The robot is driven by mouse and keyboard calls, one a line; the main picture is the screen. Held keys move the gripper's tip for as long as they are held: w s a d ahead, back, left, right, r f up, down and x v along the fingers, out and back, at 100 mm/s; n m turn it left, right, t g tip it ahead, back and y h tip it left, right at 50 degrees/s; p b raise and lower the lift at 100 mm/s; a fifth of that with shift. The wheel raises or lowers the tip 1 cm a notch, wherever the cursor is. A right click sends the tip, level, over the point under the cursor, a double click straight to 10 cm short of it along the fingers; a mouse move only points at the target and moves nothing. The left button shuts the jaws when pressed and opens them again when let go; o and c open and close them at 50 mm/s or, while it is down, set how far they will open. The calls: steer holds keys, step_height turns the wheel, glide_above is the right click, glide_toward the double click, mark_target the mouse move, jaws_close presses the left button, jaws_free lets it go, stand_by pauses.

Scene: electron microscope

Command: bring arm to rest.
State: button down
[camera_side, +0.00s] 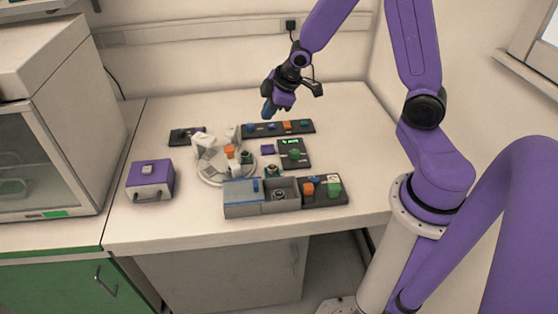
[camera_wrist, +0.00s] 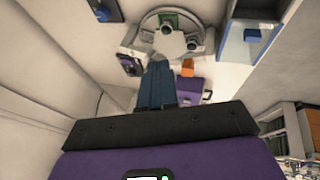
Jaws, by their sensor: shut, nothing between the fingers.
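My gripper (camera_side: 268,110) hangs above the back part of the bench, in front of the wall, with its blue fingers pointing down. The fingers are together and hold nothing. In the wrist view my gripper (camera_wrist: 157,88) shows as two blue fingers side by side, with the white microscope stage (camera_wrist: 170,45) beyond them. In the side view the round white microscope stage (camera_side: 212,172) stands on the bench to the left of and below my gripper. My gripper appears clear of everything on the bench.
A purple box (camera_side: 150,180) sits at the bench's left. A grey two-part tray (camera_side: 245,208) lies at the front, beside a dark panel (camera_side: 325,198) with coloured blocks. Another dark panel (camera_side: 304,130) lies near my gripper. The bench's right side (camera_side: 355,135) is free.

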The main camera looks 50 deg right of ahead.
steer(key=s+a+r+n+g, duration=0.15)
steer(key=s+a+r, duration=0.35)
steer(key=s+a, duration=0.55)
steer(key=s+r+n+g, duration=0.1)
steer(key=s+r+g, duration=0.2)
steer(key=s, duration=1.5)
steer(key=shift+d+r, duration=0.15)
steer(key=shift+d, duration=0.2)
